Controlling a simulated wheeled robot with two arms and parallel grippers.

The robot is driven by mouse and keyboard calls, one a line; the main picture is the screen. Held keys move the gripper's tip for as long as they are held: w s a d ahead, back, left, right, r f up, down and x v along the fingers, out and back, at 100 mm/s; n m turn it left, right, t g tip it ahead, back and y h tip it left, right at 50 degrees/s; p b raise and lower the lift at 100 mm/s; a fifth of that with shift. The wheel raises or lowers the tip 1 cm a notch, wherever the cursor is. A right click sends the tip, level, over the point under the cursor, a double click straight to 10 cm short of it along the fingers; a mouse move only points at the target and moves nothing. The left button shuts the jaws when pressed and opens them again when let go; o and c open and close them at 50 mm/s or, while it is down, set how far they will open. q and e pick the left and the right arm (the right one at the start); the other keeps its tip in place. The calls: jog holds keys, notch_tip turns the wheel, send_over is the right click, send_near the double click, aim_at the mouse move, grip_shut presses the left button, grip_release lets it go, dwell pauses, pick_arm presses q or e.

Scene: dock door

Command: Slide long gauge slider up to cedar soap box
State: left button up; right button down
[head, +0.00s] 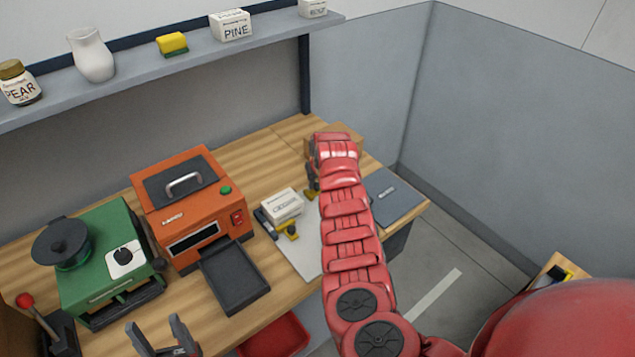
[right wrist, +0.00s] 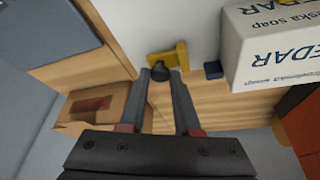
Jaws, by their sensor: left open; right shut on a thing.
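The cedar soap box (head: 282,205) is a white carton with dark lettering on the workbench. It fills the upper right of the right wrist view (right wrist: 275,45). The yellow slider (right wrist: 178,55) with a dark knob stands to the left of the box there, with a clear gap between them. My right gripper (right wrist: 160,78) is shut on the slider's knob. In the head view my red right arm hides most of this gripper, and a yellow part (head: 311,195) shows beside it. My left gripper (head: 163,335) is open and empty at the bottom, in front of the bench.
An orange machine (head: 195,215) with a black tray (head: 233,276) stands left of the soap box, and a green machine (head: 110,275) further left. A cardboard box (right wrist: 95,112) lies near my right gripper. A blue-grey folder (head: 393,197) lies to the right.

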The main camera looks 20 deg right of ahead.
jog(key=shift+a, duration=0.15)
jog(key=shift+s+a, duration=0.2)
jog(key=shift+a, duration=0.35)
jog(key=shift+s+a, duration=0.2)
jog(key=shift+a, duration=0.35)
jog(key=c, duration=0.6)
grip_release()
jog(key=shift+r, duration=0.1)
jog(key=shift+s+r, duration=0.2)
jog(key=shift+r, duration=0.25)
jog(key=b+v, duration=0.1)
jog(key=v, duration=1.5)
